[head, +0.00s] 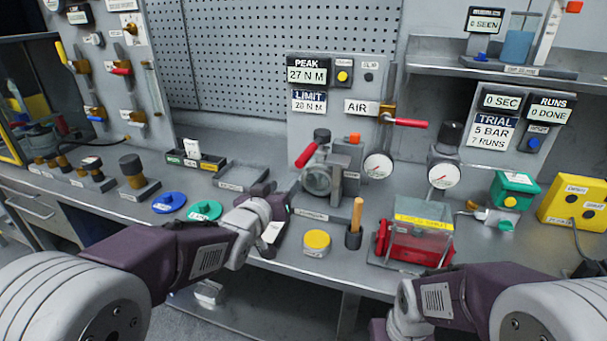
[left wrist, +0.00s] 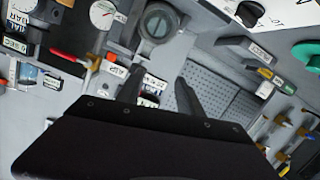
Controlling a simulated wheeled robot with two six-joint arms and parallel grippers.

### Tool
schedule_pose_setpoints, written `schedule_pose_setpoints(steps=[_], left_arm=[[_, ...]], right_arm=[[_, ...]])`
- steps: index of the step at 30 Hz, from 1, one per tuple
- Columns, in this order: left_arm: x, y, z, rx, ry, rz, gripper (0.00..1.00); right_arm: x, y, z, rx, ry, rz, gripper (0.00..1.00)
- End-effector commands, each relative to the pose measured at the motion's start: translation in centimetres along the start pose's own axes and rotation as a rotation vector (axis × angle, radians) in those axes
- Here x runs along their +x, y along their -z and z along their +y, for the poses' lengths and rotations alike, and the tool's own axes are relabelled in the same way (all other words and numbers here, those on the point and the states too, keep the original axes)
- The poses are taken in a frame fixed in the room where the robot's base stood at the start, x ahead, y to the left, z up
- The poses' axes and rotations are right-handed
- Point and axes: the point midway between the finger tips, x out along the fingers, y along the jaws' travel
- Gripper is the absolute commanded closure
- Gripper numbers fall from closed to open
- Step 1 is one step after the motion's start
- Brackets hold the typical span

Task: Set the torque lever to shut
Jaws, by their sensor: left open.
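The valve actuator (head: 318,180) stands mid-bench in front of the peak and limit panel. A lever with a red grip (head: 306,155) slants down to the left at its upper left; I take this as the torque lever. A round grey part (left wrist: 157,23), probably of the actuator, shows at the top of the left wrist view. My left gripper (head: 274,200) is left of and in front of the actuator, apart from the lever. Its open, empty fingers show in the left wrist view (left wrist: 160,92). The lever's red grip is not clear there.
A red-handled air lever (head: 405,123) points right on the panel. A wooden handle (head: 357,215) stands in a holder, near a yellow round piece (head: 317,240) and a clear-covered red box (head: 420,240). Blue (head: 168,202) and green (head: 205,210) discs lie left.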

Motion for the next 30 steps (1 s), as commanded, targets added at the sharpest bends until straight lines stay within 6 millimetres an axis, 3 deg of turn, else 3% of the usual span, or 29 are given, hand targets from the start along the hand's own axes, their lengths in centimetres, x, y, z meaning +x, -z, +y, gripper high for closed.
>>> schedule_pose_setpoints(steps=[6, 17, 20, 30], left_arm=[[0.6, 2.8, 2.5, -0.016, -0.085, 0.136, 0.56], [0.7, 3.9, 3.5, -0.020, -0.113, 0.177, 0.56], [1.8, 4.1, 3.6, -0.021, -0.113, 0.176, 0.56], [8.2, 5.3, 4.2, -0.020, -0.112, 0.175, 0.56]], right_arm=[[1.2, -0.1, 0.0, 0.000, 0.000, 0.001, 0.64], [1.3, -0.1, 0.0, 0.000, 0.000, 0.001, 0.64], [1.1, -0.1, 0.0, 0.000, 0.000, 0.001, 0.64], [0.1, 0.0, 0.0, 0.000, 0.000, 0.000, 0.64]])
